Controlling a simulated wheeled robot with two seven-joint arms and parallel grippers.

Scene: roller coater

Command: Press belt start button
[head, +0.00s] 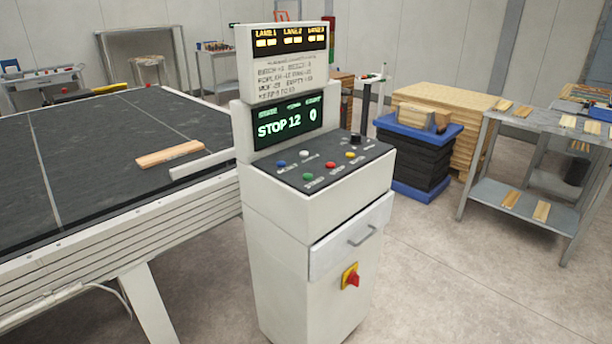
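The control console (300,250) stands upright in the middle of the head view. Its sloped dark panel carries a green button (308,177), a red button (330,165), a blue button (281,163), a white button (304,154), a yellow button (351,154) and a black knob (355,139). The labels by the buttons are too small to read, so I cannot tell by text which is belt start. The green-lit display (287,128) reads STOP 12 and 0. Neither of my grippers is in view.
A dark conveyor belt (90,150) with a wooden piece (170,154) on it lies left of the console. A red-and-yellow switch (350,277) sits on the console's front. At right are a blue-edged black stack (410,160) and a grey shelf table (550,125). The front-right floor is clear.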

